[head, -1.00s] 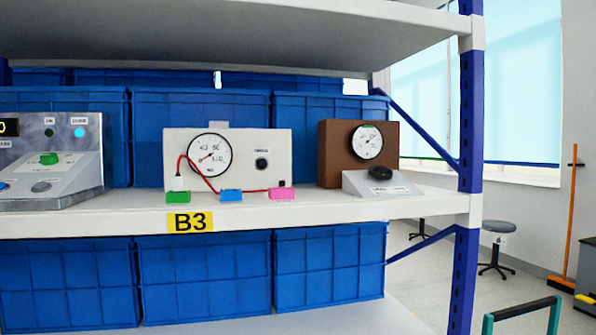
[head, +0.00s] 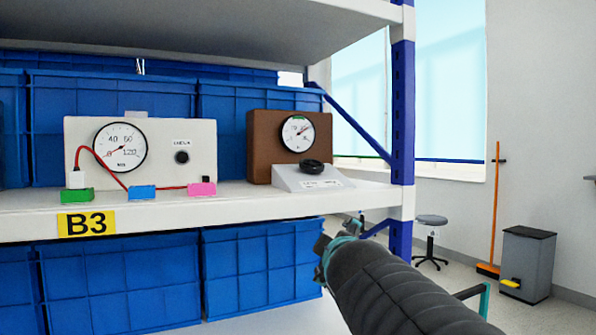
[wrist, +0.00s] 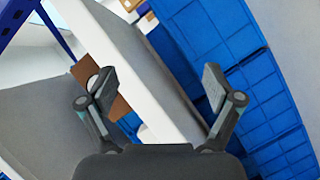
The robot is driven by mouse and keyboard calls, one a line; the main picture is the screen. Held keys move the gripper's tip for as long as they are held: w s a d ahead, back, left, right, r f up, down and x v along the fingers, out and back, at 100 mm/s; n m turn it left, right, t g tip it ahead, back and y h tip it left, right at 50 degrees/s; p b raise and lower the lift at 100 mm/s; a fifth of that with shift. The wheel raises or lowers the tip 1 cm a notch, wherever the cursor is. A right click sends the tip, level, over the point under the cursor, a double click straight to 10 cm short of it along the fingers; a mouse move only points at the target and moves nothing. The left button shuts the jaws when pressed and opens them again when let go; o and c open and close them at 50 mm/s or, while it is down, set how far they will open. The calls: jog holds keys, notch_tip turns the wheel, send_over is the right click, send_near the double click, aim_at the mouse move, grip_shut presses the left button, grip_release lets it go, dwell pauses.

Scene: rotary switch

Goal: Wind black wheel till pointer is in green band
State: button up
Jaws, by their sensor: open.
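The black wheel (head: 312,166) sits on a pale sloped base in front of a brown box (head: 262,150) on the shelf. The box carries a round white gauge (head: 298,133) with a small green band at the top of its dial. Its thin pointer appears to lean to the upper right, off the green band; the fine reading is hard to tell. My gripper (head: 323,246) is below the shelf edge, in front of the lower bins, apart from the wheel. In the wrist view my gripper (wrist: 156,86) is open and empty; part of the brown box (wrist: 118,107) shows behind the left finger.
A white meter box (head: 150,150) with a red cable and green, blue and pink blocks stands left on the shelf (head: 240,200). A blue upright post (head: 401,120) stands right of the wheel. Blue bins (head: 160,275) fill the level below.

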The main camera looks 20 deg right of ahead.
aim_at(313, 164)
jog(key=w+d+r+n+t+y+b, duration=0.1)
jog(key=w+d+r+n+t+y, duration=0.15)
jog(key=r+n, duration=0.5)
jog(key=w+d+r+n+t+y+b, duration=0.1)
jog(key=w+d+r+n+t+y, duration=0.25)
jog(key=n, duration=0.65)
jog(key=w+r+n+t+y+b, duration=0.1)
jog(key=w+r+n+y, duration=0.15)
jog(key=r+n, duration=0.6)
jog(key=d+f+n+g+y, duration=0.3)
jog(key=f+n+g+y, duration=0.15)
jog(key=n, duration=0.35)
jog(key=shift+h, duration=0.5)
jog(key=x, duration=1.2)
jog(key=shift+w+a+f, duration=0.1)
jog(key=shift+a, duration=0.05)
jog(key=c, duration=1.1)
